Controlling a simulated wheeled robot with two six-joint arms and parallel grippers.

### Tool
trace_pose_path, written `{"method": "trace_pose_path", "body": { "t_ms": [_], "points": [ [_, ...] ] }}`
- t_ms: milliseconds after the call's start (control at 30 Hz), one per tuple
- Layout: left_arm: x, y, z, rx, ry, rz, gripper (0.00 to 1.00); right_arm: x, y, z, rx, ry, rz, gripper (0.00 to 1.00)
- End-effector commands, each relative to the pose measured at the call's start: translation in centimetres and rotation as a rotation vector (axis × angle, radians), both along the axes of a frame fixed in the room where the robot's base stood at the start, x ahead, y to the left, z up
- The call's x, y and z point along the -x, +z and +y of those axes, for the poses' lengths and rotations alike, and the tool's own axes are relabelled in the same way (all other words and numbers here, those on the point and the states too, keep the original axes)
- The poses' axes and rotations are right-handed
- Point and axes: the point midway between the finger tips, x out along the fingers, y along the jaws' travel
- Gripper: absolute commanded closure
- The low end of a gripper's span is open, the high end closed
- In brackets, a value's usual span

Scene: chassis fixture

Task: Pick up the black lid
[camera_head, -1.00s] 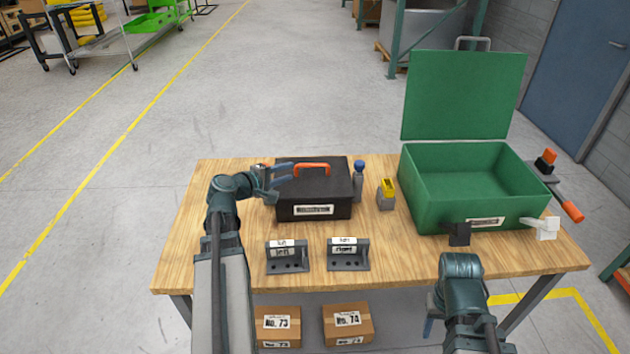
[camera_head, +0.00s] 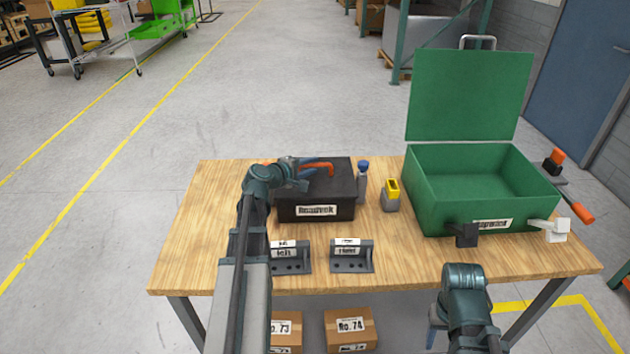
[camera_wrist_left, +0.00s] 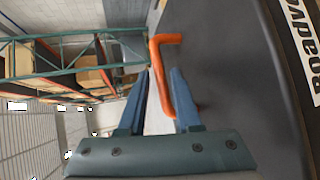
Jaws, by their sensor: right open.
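The black box with its black lid (camera_head: 330,172) stands at the back left of the table, with an orange handle (camera_head: 318,167) on top. In the left wrist view the dark lid (camera_wrist_left: 235,75) fills the right side, and its orange handle (camera_wrist_left: 157,70) lies between the fingers. My left gripper (camera_head: 303,168) is at the handle. Its blue fingers (camera_wrist_left: 158,90) are apart, one on each side of the handle bar; contact is not clear. My right gripper (camera_head: 433,322) is low at the table's front edge, mostly hidden by its own arm, with a blue finger showing.
An open green box (camera_head: 480,205) stands at right, with a black block (camera_head: 462,234) and a white block (camera_head: 550,230) at its front. Two grey brackets (camera_head: 290,264) (camera_head: 352,264) stand in front. A blue-topped bottle (camera_head: 362,180) and a yellow-topped item (camera_head: 391,195) stand between the boxes.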

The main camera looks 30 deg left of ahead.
Motion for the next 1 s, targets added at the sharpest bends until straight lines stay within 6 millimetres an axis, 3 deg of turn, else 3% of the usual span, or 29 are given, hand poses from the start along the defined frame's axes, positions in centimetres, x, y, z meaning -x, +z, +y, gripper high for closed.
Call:
{"method": "trace_pose_path", "body": {
  "t_ms": [133,367,567,1000],
  "points": [
    [-2.1,-0.9,-0.3,0.001,-0.002,0.000,0.67,0.0,-0.9,0.0,0.000,0.000,0.000,0.50],
    [-2.2,-0.8,-0.4,0.000,0.000,0.000,0.67,0.0,-0.8,0.0,0.000,0.000,0.000,0.50],
    [-2.2,-0.8,-0.4,0.000,0.000,0.000,1.00,0.0,-0.8,0.0,0.000,0.000,0.000,0.50],
    [-2.1,-0.8,-0.3,-0.001,0.000,0.000,1.00,0.0,-0.8,0.0,0.000,0.000,0.000,0.50]
  ]
}}
